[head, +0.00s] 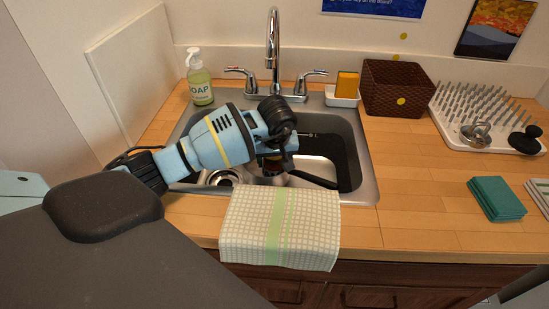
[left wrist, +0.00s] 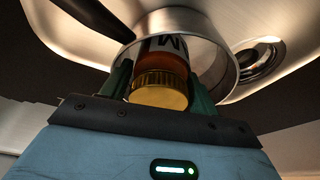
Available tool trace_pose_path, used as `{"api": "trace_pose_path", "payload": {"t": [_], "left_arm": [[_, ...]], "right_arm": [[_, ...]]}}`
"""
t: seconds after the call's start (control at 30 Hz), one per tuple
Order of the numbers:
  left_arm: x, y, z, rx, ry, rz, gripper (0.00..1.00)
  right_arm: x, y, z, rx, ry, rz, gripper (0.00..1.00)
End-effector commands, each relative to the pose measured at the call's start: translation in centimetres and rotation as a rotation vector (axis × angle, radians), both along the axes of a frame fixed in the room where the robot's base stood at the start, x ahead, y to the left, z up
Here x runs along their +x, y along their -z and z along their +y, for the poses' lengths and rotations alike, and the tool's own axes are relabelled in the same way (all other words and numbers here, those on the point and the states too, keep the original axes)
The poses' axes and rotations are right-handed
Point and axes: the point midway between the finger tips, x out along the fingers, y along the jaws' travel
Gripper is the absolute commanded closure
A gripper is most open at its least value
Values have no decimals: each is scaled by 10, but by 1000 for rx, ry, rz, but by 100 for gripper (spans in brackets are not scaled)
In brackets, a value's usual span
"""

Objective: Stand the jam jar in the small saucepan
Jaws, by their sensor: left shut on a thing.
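The jam jar (left wrist: 165,48), with a gold lid (left wrist: 158,90) and a white label, is between the fingers of my left gripper (left wrist: 160,88) in the left wrist view. The gripper is shut on it, with the lid toward the camera. The metal small saucepan (left wrist: 227,62) surrounds the jar's far end in that view; I cannot tell whether the jar touches its bottom. In the head view my left gripper (head: 274,153) reaches down over the sink, hiding most of the jar and pan. The pan's black handle (head: 314,180) points right. My right gripper is not in view.
The sink (head: 367,183) has a faucet (head: 272,60) behind it and a checked towel (head: 255,225) over its front edge. A soap bottle (head: 200,82) stands at back left. A sponge holder (head: 343,98), basket (head: 396,88) and drying rack (head: 470,125) stand right.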

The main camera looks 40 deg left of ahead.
Motion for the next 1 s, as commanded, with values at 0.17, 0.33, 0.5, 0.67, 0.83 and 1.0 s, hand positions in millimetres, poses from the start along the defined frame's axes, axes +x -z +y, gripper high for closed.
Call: {"api": "trace_pose_path", "payload": {"t": [0.17, 0.33, 0.5, 0.67, 0.83, 1.0], "left_arm": [[1, -1, 0, -1, 0, -4, 25], [1, 0, 0, -1, 0, -4, 14], [0, 1, 0, 0, 1, 1, 14], [-1, -8, -2, -1, 2, -3, 14], [-6, -35, -6, 0, 1, -6, 14], [-11, -60, -11, 0, 1, -6, 14]], "right_arm": [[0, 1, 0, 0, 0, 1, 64], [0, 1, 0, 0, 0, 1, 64], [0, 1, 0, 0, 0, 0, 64], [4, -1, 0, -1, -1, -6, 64], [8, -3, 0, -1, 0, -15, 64], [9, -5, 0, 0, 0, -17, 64]]}}
